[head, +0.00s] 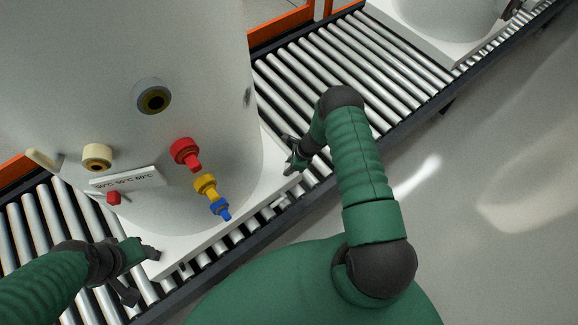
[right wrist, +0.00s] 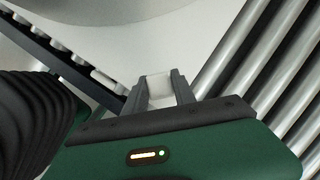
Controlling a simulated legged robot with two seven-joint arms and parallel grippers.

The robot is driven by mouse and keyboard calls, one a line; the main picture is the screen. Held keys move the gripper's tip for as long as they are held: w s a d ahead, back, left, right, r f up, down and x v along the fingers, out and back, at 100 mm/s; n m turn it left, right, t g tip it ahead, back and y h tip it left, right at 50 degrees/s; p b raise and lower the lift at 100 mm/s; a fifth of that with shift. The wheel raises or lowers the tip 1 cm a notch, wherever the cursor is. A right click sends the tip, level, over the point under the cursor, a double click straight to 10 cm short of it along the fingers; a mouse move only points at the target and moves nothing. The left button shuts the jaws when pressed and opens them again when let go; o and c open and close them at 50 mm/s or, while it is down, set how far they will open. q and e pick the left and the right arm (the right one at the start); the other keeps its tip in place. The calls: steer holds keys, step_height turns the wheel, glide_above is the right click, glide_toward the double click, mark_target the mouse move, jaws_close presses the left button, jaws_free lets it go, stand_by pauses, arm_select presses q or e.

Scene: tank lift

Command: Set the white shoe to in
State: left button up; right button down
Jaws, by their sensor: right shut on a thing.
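A small white block (right wrist: 159,86), which I take to be the white shoe, sits between the two dark fingers of my right gripper (right wrist: 160,90) in the right wrist view. The fingers are shut on it. In the head view the right gripper (head: 291,158) is at the right corner of the tank's white base plate (head: 218,243), and its fingers hide most of what they hold. My left gripper (head: 144,275) is at the lower left corner of the base plate with its fingers spread apart and nothing visible between them.
A large white tank (head: 210,65) with red, yellow and blue fittings and a temperature label stands on the base plate. A roller conveyor (head: 315,65) runs beneath, with a dark side rail. A second tank (head: 450,15) stands farther along. The floor at right is clear.

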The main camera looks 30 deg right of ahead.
steer(key=shift+d, duration=0.15)
steer(key=shift+w+a+f+b, duration=0.1)
steer(key=shift+w+a+b, duration=0.6)
steer(key=shift+w+a, duration=0.25)
steer(key=shift+a, duration=0.2)
steer(key=c, duration=1)
jaws_free()
steer(key=p+v, duration=0.1)
steer(key=v, duration=1.6)
steer(key=shift+f+p, duration=0.1)
steer(key=shift+p, duration=0.25)
